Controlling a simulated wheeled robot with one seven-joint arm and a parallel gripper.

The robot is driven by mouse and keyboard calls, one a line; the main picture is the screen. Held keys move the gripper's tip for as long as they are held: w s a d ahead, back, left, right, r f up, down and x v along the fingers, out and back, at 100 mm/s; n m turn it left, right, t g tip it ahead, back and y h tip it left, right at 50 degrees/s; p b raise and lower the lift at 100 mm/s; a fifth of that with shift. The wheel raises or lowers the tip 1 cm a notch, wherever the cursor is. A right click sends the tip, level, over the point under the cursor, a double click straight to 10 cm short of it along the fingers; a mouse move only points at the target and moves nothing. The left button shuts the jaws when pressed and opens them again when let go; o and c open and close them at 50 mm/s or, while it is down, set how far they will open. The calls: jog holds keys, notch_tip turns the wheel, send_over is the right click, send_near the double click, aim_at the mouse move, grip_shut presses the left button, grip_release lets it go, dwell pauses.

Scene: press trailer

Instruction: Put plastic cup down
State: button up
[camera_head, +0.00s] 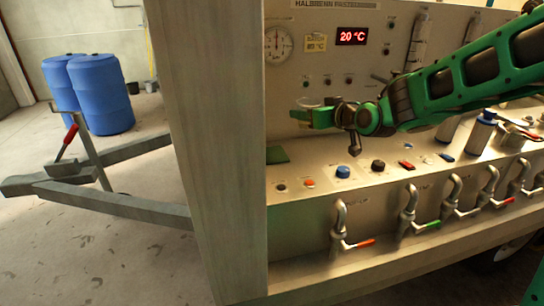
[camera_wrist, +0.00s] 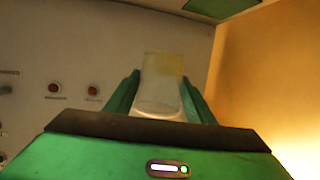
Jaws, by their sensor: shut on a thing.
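My gripper (camera_head: 312,118) is at the left end of my green arm, in front of the grey press panel and above its ledge. In the wrist view my gripper (camera_wrist: 160,100) has its two green fingers on either side of a clear plastic cup (camera_wrist: 162,82). The cup is held between them. In the head view the plastic cup (camera_head: 309,102) shows only as a small pale rim above the fingers. Its lower part is hidden by the fingers.
The ledge (camera_head: 320,200) below carries a green patch (camera_head: 278,155), a blue knob (camera_head: 343,171), and a black knob (camera_head: 378,165). Several taps line its front. A grey post (camera_head: 212,150) stands left of the panel.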

aim_at(271, 154)
jog(key=w+a+n+g+y, duration=0.1)
jog(key=w+a+n+y, duration=0.1)
jog(key=a, duration=0.8)
jog(key=shift+n+g+y, duration=0.3)
jog(key=shift+s+a+f, duration=0.1)
jog(key=shift+a+f, duration=0.1)
jog(key=shift+f, duration=2.45)
jog(key=shift+s+a+f, duration=0.1)
jog(key=shift+a+f, duration=0.1)
jog(key=shift+f, duration=2.45)
jog(key=o, duration=1.2)
jog(key=shift+f, duration=0.1)
